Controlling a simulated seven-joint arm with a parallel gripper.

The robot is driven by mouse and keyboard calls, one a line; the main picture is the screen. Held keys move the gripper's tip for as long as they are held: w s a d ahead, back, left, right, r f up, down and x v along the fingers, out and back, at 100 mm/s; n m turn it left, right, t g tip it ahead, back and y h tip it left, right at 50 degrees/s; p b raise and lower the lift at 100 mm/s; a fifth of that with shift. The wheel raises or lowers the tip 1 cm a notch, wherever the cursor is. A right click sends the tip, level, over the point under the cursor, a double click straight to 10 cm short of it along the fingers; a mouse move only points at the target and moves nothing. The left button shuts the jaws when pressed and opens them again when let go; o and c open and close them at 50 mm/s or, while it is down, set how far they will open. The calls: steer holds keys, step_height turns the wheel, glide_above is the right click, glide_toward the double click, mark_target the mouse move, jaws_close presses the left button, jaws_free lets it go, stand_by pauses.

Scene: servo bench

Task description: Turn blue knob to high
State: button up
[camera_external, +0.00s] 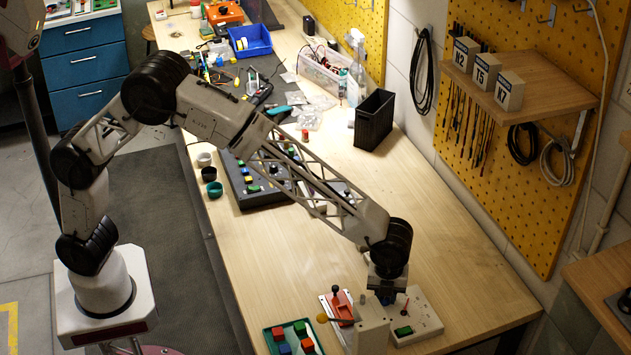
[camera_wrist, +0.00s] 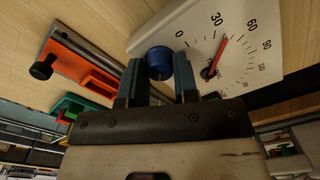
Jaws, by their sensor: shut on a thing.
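The blue knob (camera_wrist: 159,63) is a round cylinder on the edge of a white panel (camera_wrist: 190,22) in the wrist view. My gripper (camera_wrist: 157,78) has one finger on each side of the knob and is shut on it. The panel has a dial marked 0, 30, 60, 90 and on; its red pointer (camera_wrist: 217,55) points between 30 and 60. In the external view my gripper (camera_external: 384,297) points down at the white panel (camera_external: 428,320) near the front of the bench. The knob is hidden there by the gripper.
Left of the panel stands a unit with a red part (camera_external: 342,304), shown orange in the wrist view (camera_wrist: 98,82). A green tray (camera_external: 270,338) with coloured blocks lies further left. A black bin (camera_external: 374,120) stands further back. The bench right of my arm is clear.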

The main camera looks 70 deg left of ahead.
stand_by(0.3)
steer(key=o, duration=0.9)
steer(key=shift+o, duration=0.2)
steer(key=shift+r, duration=0.15)
steer(key=shift+r, duration=3.75)
